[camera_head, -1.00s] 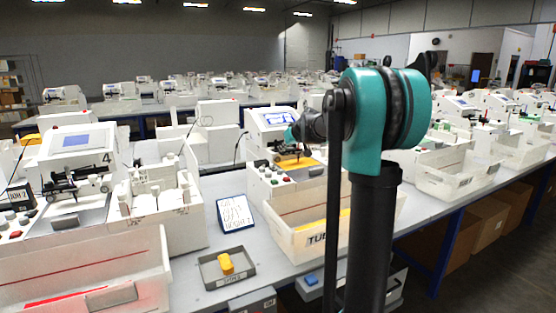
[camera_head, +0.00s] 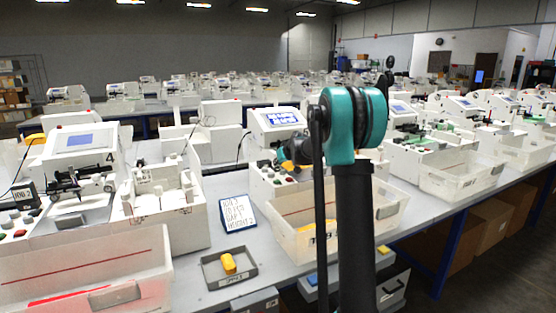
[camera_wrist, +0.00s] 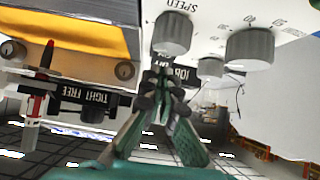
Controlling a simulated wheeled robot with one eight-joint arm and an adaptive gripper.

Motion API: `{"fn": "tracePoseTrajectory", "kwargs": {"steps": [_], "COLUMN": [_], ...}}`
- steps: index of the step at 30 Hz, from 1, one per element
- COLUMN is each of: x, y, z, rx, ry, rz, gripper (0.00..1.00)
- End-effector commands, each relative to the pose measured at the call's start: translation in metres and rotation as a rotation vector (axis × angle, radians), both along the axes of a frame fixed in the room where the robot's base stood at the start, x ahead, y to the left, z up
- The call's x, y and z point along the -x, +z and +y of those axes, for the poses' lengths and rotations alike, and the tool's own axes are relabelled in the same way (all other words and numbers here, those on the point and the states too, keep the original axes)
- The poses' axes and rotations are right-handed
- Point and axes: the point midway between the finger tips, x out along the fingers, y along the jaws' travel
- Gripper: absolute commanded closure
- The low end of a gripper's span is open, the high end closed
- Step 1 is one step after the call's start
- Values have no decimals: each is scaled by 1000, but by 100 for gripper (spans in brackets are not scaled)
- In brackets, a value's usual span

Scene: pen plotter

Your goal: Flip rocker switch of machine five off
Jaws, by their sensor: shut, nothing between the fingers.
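The rocker switch is not clearly visible; my fingers cover the area by that label. I cannot tell whether they touch it. My arm hides much of the machine in the head view.
A black TIGHT/FREE label (camera_wrist: 88,97) and a red-tipped pen (camera_wrist: 46,57) are left of my fingers. Machine four (camera_head: 80,160) stands left. A white bin (camera_head: 290,225), a grey tray (camera_head: 212,275) and a written sign (camera_head: 237,213) are on the table in front.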

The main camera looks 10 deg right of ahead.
Motion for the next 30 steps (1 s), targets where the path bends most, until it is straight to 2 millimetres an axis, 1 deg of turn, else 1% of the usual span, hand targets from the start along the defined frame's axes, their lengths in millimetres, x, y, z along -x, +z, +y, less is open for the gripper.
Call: {"fn": "tracePoseTrajectory", "kwargs": {"steps": [10, 15, 23, 30], "x": [0, -4, -3, -11], "y": [-1, -6, -6, -3], "z": [0, 2, 1, 4], "rx": [1, 24, 22, 23], "ry": [0, 3, 3, 4], "rz": [3, 73, 72, 70], "gripper": [100, 100, 100, 100]}}
